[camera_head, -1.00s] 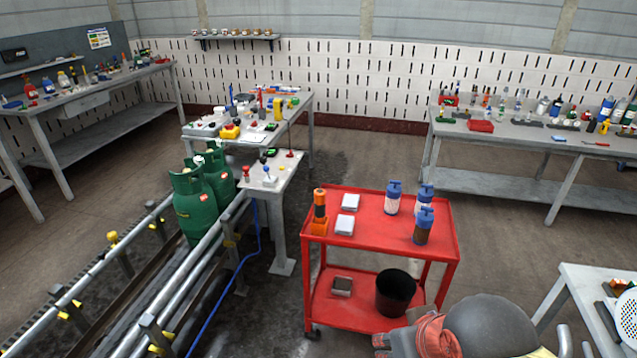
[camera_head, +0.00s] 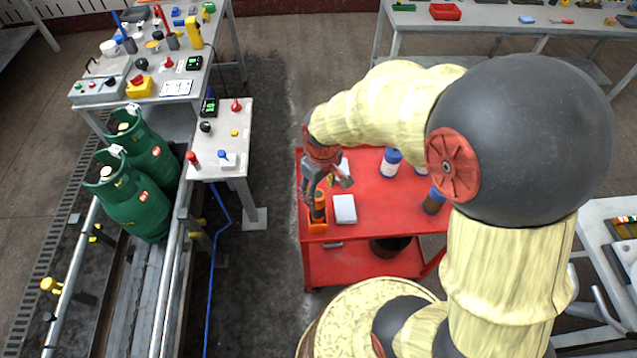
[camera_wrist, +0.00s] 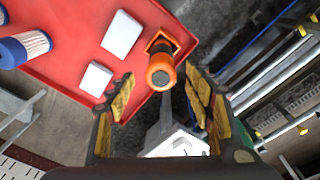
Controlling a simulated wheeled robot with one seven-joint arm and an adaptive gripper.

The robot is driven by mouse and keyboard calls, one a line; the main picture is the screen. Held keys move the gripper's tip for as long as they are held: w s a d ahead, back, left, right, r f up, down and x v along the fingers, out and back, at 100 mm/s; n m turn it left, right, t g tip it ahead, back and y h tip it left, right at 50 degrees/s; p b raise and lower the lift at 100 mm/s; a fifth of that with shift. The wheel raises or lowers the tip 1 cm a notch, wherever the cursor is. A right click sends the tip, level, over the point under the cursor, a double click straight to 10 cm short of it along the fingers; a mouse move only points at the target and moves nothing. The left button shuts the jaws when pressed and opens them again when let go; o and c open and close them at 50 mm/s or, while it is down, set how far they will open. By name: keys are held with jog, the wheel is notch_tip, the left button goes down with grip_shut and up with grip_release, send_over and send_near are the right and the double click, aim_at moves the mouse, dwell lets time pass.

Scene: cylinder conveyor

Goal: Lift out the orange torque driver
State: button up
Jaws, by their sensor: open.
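The orange torque driver (camera_head: 318,207), with a dark band, stands upright in an orange holder (camera_head: 316,226) at the red cart's left corner. In the wrist view the driver (camera_wrist: 160,72) is seen nearly end-on, its round orange end toward the camera. My gripper (camera_head: 325,190) is over the holder, pointing down, and partly covers the driver in the head view. In the wrist view my gripper (camera_wrist: 160,82) is open, with one yellow-padded finger on each side of the driver's end. Gaps show between the fingers and the driver.
The red cart (camera_head: 385,210) also carries a white box (camera_head: 344,209) close right of the holder and blue-capped bottles (camera_head: 433,201). Left of the cart are a grey table (camera_head: 232,140), green gas cylinders (camera_head: 137,205) and conveyor rails. My arm hides the cart's right side.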

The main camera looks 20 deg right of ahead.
aim_at(319, 195)
jog(key=shift+n+g, duration=0.5)
notch_tip(319, 195, down, 4)
jog(key=shift+w+f+p, duration=0.1)
jog(key=shift+f+p, duration=0.1)
jog(key=shift+p, duration=0.6)
notch_tip(319, 195, down, 8)
jog(key=shift+f+b, duration=0.1)
jog(key=shift+b, duration=0.75)
jog(key=shift+c, duration=1.1)
jog(key=c, duration=1.1)
grip_shut()
jog(key=shift+c, duration=0.3)
grip_release()
